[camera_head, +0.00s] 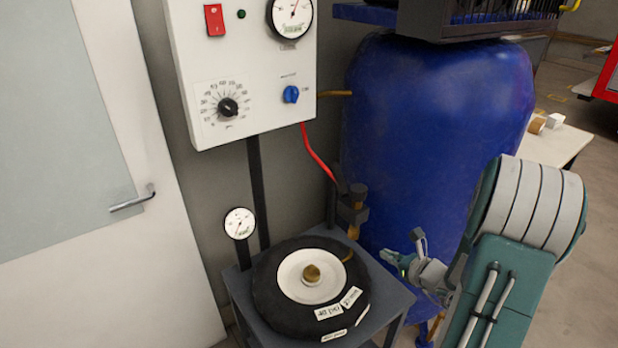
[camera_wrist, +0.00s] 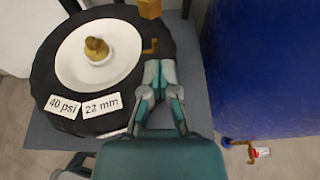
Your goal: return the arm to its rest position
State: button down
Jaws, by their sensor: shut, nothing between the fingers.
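My arm (camera_head: 520,230) reaches in from the right in the head view, with its large grey and teal joint bent. My gripper (camera_head: 390,256) is to the right of the black tyre (camera_head: 268,298), in front of the blue tank. In the wrist view my gripper (camera_wrist: 160,68) is shut with its fingers together and nothing between them. It points toward the right edge of the tyre (camera_wrist: 48,62) near a small brass valve stem (camera_wrist: 151,47). I cannot tell how far the fingers are from the tyre.
A grey stand (camera_head: 392,300) carries the tyre. A white control panel (camera_head: 255,60) with a red hose (camera_head: 316,153) is above it. A large blue tank (camera_head: 430,130) stands behind my arm. A white door (camera_head: 95,250) is at left. Open floor shows at right (camera_head: 595,210).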

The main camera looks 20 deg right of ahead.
jog(key=s+a+r+n+g+y, duration=0.25)
jog(key=a+r+n+g, duration=0.2)
jog(key=a+n, duration=0.55)
jog(key=s+a+r+n+g+y, duration=0.25)
jog(key=a+r+n, duration=0.4)
jog(key=a, duration=0.55)
jog(key=s+a+r+n+h, duration=0.2)
jog(key=s+r+n+h, duration=0.2)
jog(key=n, duration=0.4)
jog(key=s+a+r+n+g+h, duration=0.1)
jog(key=s+r+n+h, duration=0.3)
jog(key=s+n, duration=0.3)
jog(key=shift+s+a+n, duration=0.3)
jog(key=shift+a+n, duration=0.05)
jog(key=shift+n, duration=0.7)
